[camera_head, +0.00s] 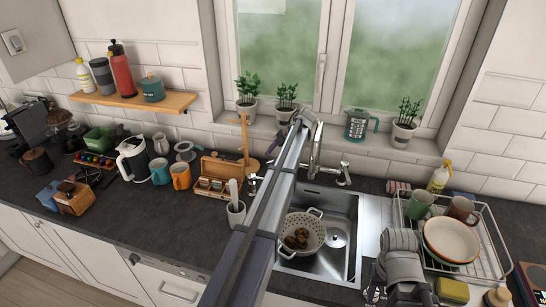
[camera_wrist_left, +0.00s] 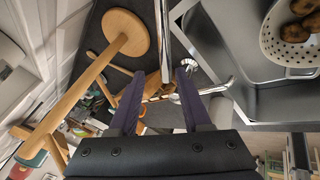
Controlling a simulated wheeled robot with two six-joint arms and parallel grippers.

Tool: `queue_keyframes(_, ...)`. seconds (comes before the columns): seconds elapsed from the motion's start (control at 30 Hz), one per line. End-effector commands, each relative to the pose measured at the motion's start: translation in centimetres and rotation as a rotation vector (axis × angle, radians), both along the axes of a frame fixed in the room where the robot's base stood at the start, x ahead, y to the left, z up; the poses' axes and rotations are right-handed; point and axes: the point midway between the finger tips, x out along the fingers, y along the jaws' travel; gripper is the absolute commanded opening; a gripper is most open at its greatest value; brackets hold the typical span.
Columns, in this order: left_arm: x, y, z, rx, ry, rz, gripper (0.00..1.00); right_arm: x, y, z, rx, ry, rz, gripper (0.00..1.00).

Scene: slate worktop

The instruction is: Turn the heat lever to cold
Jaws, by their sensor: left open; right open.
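The chrome tap (camera_head: 316,150) stands behind the sink, partly hidden by my left arm. A chrome handle (camera_head: 343,173) shows at its right and another small chrome piece (camera_head: 253,184) at the left of my arm. I cannot tell which is the heat lever, or its exact setting. In the left wrist view, a chrome handle (camera_wrist_left: 190,67) is close to the right finger of my left gripper (camera_wrist_left: 158,82). This gripper is open with nothing held; contact is unclear. Its fingertips are hidden in the head view. My right gripper (camera_head: 400,292) is open at the lower right.
A wooden mug stand (camera_head: 245,148) is left of the tap and close in the left wrist view (camera_wrist_left: 125,43). The sink (camera_head: 345,265) holds a white colander (camera_head: 313,226). A dish rack (camera_head: 490,240) stands right. Potted plants line the sill.

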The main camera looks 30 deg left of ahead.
Motion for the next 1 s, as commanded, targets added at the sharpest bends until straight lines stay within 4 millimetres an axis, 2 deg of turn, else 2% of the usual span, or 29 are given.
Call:
queue_keyframes(0.03,0.0,0.0,1.3,0.0,0.0,0.0,0.48,0.0,0.0,1.3,0.0,0.0,0.0,0.5)
queue_keyframes(0.3,0.0,0.0,5.5,0.0,0.0,0.0,0.48,0.0,0.0,5.5,0.001,0.0,-0.007,0.5)
queue_keyframes(0.5,0.0,0.0,7.7,0.0,0.0,0.0,0.48,0.0,0.0,7.7,0.003,0.0,-0.012,0.5)
queue_keyframes(0.87,0.0,0.0,8.0,0.0,0.0,0.0,0.48,0.0,0.0,8.0,0.002,-0.001,-0.014,0.5)
queue_keyframes(1.0,-0.3,0.2,7.9,-0.003,0.005,-0.019,0.36,0.0,0.0,7.9,0.002,-0.001,-0.014,0.5)
